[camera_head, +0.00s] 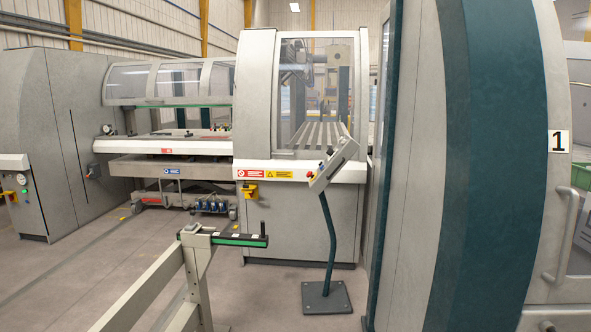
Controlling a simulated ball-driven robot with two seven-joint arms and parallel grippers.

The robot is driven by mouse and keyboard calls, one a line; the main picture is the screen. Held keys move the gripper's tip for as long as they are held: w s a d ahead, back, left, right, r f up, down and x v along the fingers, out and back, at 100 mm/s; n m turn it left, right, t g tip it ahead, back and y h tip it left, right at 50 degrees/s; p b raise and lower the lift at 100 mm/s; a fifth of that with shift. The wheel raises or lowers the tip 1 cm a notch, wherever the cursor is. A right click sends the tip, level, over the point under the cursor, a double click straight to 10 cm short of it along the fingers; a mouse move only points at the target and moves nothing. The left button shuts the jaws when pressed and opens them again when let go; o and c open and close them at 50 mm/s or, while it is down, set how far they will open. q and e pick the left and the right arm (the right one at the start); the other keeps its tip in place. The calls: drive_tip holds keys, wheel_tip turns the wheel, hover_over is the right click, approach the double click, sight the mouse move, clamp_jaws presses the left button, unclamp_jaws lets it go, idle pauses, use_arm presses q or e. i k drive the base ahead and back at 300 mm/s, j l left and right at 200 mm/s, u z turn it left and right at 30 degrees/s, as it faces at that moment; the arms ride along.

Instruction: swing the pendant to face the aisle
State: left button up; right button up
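The pendant (336,163) is a slim grey control box on top of a bent dark teal post (329,235). The post stands on a square dark floor plate (327,297) in front of the middle machine housing. The box is tilted and seen nearly edge-on, its long side running from lower left to upper right. Small buttons, one of them red, show near its lower left end. Most of its face is hard to make out. Neither of my grippers is in view, and nothing is seen touching the pendant.
A large grey and teal machine cabinet (465,170) with a handle stands close on the right. A grey beam (150,285) with a green-edged bar (238,240) juts across the front left. Clear floor (265,295) lies between beam and pendant base. The panel bender (170,145) stands behind.

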sight(328, 170)
drive_tip(key=u, duration=0.45)
drive_tip(key=i+u, duration=0.1)
drive_tip(key=u, duration=0.35)
drive_tip(key=l+u, duration=0.1)
drive_tip(key=u, duration=0.35)
drive_tip(key=i+l+u, duration=0.1)
drive_tip(key=u, duration=0.4)
drive_tip(key=i+l+u, duration=0.1)
drive_tip(key=l+u, duration=1.05)
drive_tip(key=l, duration=0.65)
drive_tip(key=l+u, duration=0.2)
drive_tip(key=l, duration=0.7)
drive_tip(key=l+z, duration=0.2)
drive_tip(key=l, duration=0.25)
drive_tip(key=i+l+z, duration=0.2)
drive_tip(key=l, duration=0.25)
drive_tip(key=l+z, duration=0.15)
drive_tip(key=l, duration=0.35)
